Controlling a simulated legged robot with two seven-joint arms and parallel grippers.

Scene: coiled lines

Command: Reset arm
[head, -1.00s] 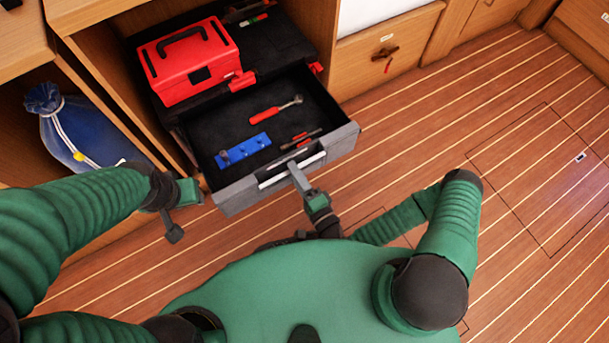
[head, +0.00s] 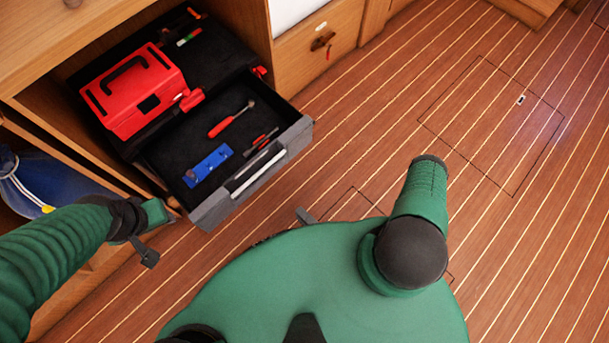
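My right gripper (head: 306,216) shows only as a small grey tip past the edge of my green body, apart from the drawer front. The rest of it is hidden, so I cannot tell whether it is open or shut. My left arm comes in from the left, and its gripper (head: 150,235) hangs beside the left corner of the drawer (head: 214,212). Its finger spacing is not clear, and nothing is seen in it. The drawer stands pulled out, with a grey front and handle.
The drawer holds a blue tool (head: 207,166), a red-handled tool (head: 231,119) and smaller tools. A red toolbox (head: 134,92) sits behind it. A blue bag (head: 42,190) lies in the left compartment. The plank floor (head: 400,120) at right is clear.

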